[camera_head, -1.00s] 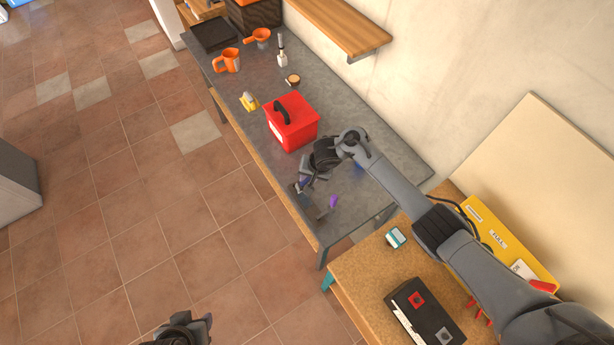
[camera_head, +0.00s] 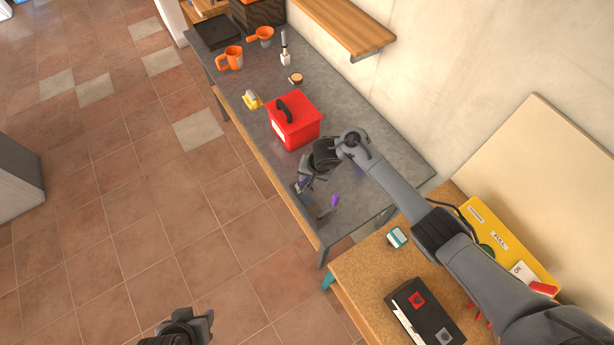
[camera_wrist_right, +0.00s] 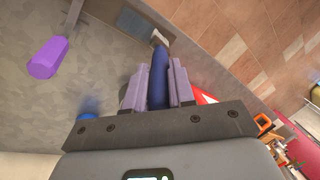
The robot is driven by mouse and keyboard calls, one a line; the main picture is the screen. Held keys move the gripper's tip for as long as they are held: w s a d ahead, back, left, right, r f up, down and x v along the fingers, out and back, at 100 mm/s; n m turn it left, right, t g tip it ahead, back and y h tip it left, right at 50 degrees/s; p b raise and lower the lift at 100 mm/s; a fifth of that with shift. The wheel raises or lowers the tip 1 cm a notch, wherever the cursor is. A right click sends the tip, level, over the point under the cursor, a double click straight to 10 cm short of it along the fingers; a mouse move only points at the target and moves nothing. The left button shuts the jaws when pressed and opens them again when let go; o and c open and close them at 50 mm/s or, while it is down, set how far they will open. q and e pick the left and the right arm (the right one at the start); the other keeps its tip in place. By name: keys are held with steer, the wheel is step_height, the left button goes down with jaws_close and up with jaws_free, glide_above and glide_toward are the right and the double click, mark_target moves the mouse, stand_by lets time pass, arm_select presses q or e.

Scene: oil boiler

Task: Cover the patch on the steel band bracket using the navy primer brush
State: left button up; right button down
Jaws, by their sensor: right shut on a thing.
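My right gripper (camera_head: 305,180) is shut on the navy primer brush, low over the near end of the grey bench. In the right wrist view the brush's navy handle (camera_wrist_right: 159,82) lies between the fingers (camera_wrist_right: 160,85), and its pale tip (camera_wrist_right: 158,38) points away from me. The tip appears beside a flat grey plate, probably the steel band bracket (camera_wrist_right: 134,22). I cannot tell whether they touch, and no patch stands out clearly. My left gripper (camera_head: 190,326) is at the bottom edge of the head view, over the floor; its jaws are unclear.
A purple-handled tool (camera_wrist_right: 46,58) lies beside the plate. A blurred blue thing (camera_wrist_right: 88,106) is near the fingers. A red box (camera_head: 294,120) stands behind my right gripper, with a yellow object (camera_head: 252,100) left of it. Orange vessels (camera_head: 231,59) stand farther back.

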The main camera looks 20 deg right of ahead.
steer(key=shift+a+f, duration=0.1)
steer(key=shift+a, duration=0.25)
steer(key=shift+d, duration=0.55)
stand_by(1.1)
steer(key=shift+r, duration=3.65)
